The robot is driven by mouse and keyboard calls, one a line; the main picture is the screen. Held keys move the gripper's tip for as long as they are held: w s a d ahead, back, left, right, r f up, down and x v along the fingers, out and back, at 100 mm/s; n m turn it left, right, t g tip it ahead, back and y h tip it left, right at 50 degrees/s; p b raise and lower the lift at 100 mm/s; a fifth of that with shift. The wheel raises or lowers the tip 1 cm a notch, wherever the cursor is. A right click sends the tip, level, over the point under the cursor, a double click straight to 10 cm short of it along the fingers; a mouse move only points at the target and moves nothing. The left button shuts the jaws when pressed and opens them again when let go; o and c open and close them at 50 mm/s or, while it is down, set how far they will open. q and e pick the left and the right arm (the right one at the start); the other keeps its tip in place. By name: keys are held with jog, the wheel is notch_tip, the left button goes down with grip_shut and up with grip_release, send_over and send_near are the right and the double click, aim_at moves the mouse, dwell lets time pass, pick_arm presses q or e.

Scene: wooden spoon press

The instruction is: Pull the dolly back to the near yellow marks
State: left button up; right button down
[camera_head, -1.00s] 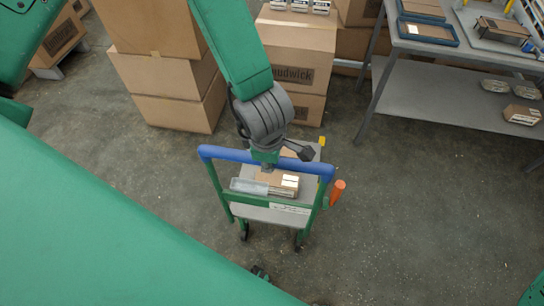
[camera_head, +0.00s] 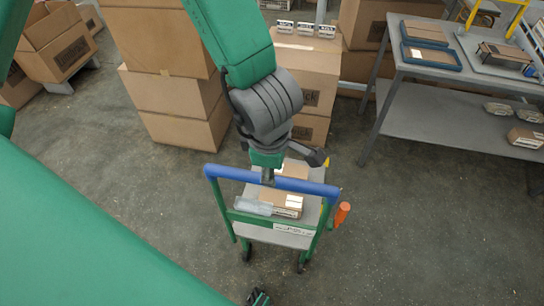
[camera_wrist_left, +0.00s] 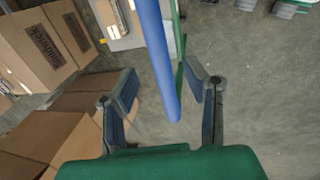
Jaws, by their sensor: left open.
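The dolly is a small cart with a grey deck (camera_head: 270,236), a green frame and a blue handle bar (camera_head: 305,187). A small carton (camera_head: 281,203) and a clear pack (camera_head: 252,206) ride on it. My right gripper is not seen.
An orange-topped piece (camera_head: 342,212) sticks out at the dolly's right side. Stacked cartons (camera_head: 180,105) stand behind left, and another stack (camera_head: 305,75) behind the dolly. A grey bench (camera_head: 440,110) stands at the right. The floor (camera_head: 420,245) right of the dolly is clear.

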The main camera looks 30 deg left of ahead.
pick_arm(q)
jog(key=r, duration=0.3)
jog(key=shift+s+r, duration=0.4)
